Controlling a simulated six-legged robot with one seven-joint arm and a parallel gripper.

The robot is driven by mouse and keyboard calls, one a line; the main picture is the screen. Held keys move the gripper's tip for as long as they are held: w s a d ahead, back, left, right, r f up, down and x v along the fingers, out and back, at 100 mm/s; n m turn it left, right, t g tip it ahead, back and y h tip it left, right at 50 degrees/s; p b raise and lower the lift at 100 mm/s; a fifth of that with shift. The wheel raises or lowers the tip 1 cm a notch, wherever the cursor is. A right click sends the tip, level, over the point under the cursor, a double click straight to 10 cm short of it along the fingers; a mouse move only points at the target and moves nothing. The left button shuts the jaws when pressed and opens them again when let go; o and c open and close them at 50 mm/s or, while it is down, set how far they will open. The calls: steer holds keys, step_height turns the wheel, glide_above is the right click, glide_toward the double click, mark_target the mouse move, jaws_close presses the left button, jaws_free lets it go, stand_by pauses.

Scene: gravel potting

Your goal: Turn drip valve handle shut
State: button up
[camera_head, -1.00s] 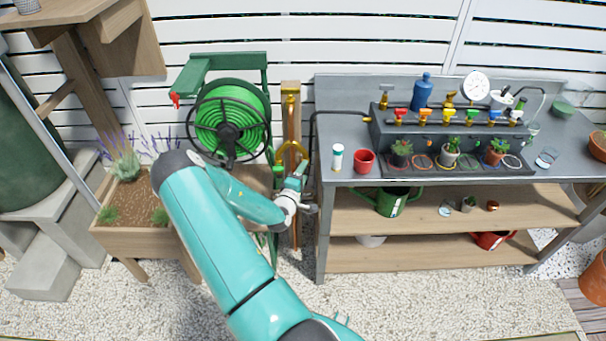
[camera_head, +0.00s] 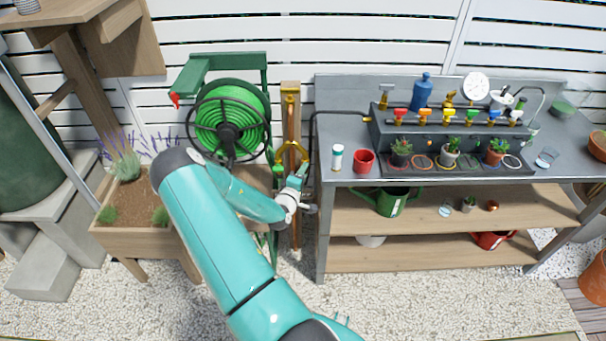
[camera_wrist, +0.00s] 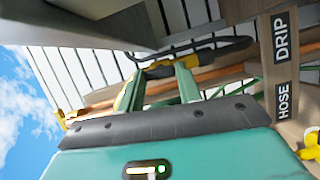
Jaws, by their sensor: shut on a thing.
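The brass and yellow valve fitting (camera_head: 291,152) is on the wooden post (camera_head: 290,110) between the hose reel and the bench. My gripper (camera_head: 304,172) is at the post, just below the fitting. In the wrist view my gripper (camera_wrist: 160,74) has its two green fingers closed around the yellow drip valve handle (camera_wrist: 158,71), which shows between the fingertips. The DRIP label (camera_wrist: 282,35) and HOSE label (camera_wrist: 285,101) are on the post to the right. Another yellow handle (camera_wrist: 312,150) shows at the lower right edge. The handle's exact angle is hard to tell.
The green hose reel (camera_head: 232,122) stands close to the left of my gripper. The grey bench (camera_head: 345,178) is close on the right, with a red cup (camera_head: 364,161) and a white bottle (camera_head: 337,157) near its left end. A planter (camera_head: 125,235) stands at left.

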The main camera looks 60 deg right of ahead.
steer(key=shift+s+r+m+t+y, duration=0.1)
steer(key=shift+m+t+y, duration=0.15)
steer(key=shift+m+y, duration=0.7)
steer(key=shift+w+r+m+t+y, duration=0.1)
steer(key=shift+m+t+y, duration=0.2)
steer(key=shift+m, duration=1.2)
steer(key=shift+s+r+m+t+y, duration=0.1)
steer(key=shift+m+t+y, duration=0.3)
steer(key=shift+m, duration=0.85)
steer(key=o, duration=1)
steer(key=v, duration=1.3)
steer(key=shift+a+r, duration=0.3)
steer(key=shift+c, duration=0.6)
